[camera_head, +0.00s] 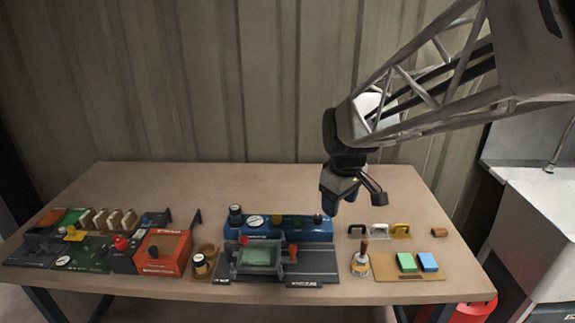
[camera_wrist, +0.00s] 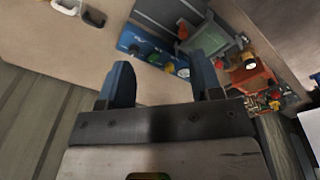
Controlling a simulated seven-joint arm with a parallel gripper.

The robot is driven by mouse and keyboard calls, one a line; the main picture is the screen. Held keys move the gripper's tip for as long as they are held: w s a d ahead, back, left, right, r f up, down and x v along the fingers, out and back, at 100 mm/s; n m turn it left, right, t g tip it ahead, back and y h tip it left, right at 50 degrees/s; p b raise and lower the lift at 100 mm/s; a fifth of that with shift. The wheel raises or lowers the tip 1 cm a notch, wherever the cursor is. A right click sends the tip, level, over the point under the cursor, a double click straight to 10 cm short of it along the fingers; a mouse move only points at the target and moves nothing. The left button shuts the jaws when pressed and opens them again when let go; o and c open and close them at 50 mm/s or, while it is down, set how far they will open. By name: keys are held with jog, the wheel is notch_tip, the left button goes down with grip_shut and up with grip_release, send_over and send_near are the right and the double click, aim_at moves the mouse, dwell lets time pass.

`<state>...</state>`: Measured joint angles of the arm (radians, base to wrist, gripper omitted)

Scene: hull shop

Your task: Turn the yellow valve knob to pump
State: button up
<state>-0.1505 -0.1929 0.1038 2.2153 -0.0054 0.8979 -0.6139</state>
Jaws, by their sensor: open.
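A small yellow piece (camera_head: 74,234) stands on the dark green panel (camera_head: 92,254) at the left of the bench; it looks like the yellow knob, but its pointer and markings are too small to read. A blue unit (camera_head: 290,234) with a black knob and a white round dial stands mid-bench. In the wrist view the blue unit (camera_wrist: 133,41) lies beyond the fingers, with a small yellow-green spot on it. My gripper (camera_head: 352,198) is open and empty above the bench, right of the blue unit and far from the yellow piece. Its two blue fingers are apart in the wrist view (camera_wrist: 162,68).
An orange box (camera_head: 165,253) with a dark knob stands left of centre. A green vise (camera_head: 258,256) is in front of the blue unit. Several handles (camera_head: 379,229) and a tan board (camera_head: 405,271) with green and blue blocks lie at right. The back of the bench is clear.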

jog(key=w+a+f+n, duration=0.55)
jog(key=w+a, duration=0.25)
jog(key=w, duration=0.4)
jog(key=n+g, duration=0.1)
jog(key=n, duration=0.3)
send_over(277, 216)
notch_tip(277, 216, down, 9)
jog(key=shift+r, duration=0.2)
jog(key=shift+f, duration=3.9)
jog(key=c, duration=0.9)
